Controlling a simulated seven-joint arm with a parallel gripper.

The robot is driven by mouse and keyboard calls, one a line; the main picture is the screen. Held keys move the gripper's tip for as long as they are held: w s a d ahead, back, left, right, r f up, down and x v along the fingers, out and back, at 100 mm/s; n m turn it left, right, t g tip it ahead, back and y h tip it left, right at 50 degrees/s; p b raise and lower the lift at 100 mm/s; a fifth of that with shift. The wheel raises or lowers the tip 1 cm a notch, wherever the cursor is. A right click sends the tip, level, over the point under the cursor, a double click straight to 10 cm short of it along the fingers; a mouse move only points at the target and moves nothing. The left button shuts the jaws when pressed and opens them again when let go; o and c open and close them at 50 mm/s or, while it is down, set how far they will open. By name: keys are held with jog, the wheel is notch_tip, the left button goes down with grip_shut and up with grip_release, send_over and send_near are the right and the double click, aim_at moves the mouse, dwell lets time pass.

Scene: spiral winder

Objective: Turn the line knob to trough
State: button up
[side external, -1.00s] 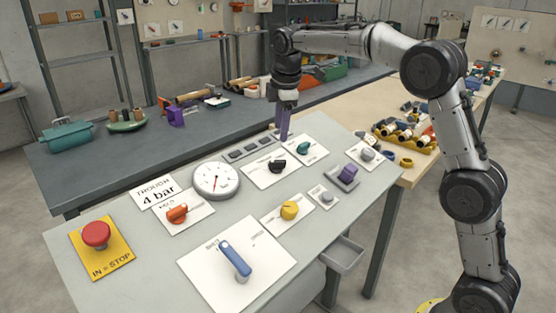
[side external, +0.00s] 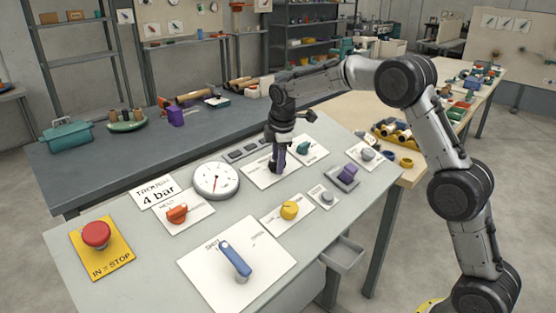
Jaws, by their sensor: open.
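My gripper (side external: 278,163) points straight down over a white plate (side external: 257,175) at the back middle of the grey panel. Its dark fingers are open and reach down at the black knob on that plate. The fingers cover most of the knob, so I cannot tell whether they touch it or which way it points. The plate's lettering is too small to read. A card (side external: 158,190) reading "TROUGH 4 bar" lies left of a round white gauge (side external: 216,180).
Near my gripper are a teal knob (side external: 303,147), a purple block-shaped control (side external: 348,173), a grey knob (side external: 368,154) and a yellow knob (side external: 289,210).

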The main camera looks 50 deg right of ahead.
grip_shut()
jog(key=shift+m, duration=0.4)
jog(key=m, duration=0.5)
jog(key=shift+r+g+y, duration=0.1)
jog(key=shift+g+y, duration=0.3)
jog(key=m, duration=0.5)
jog(key=shift+d+m+y, duration=0.1)
jog(key=shift+m+y, duration=0.3)
grip_release()
jog(key=shift+r, duration=0.1)
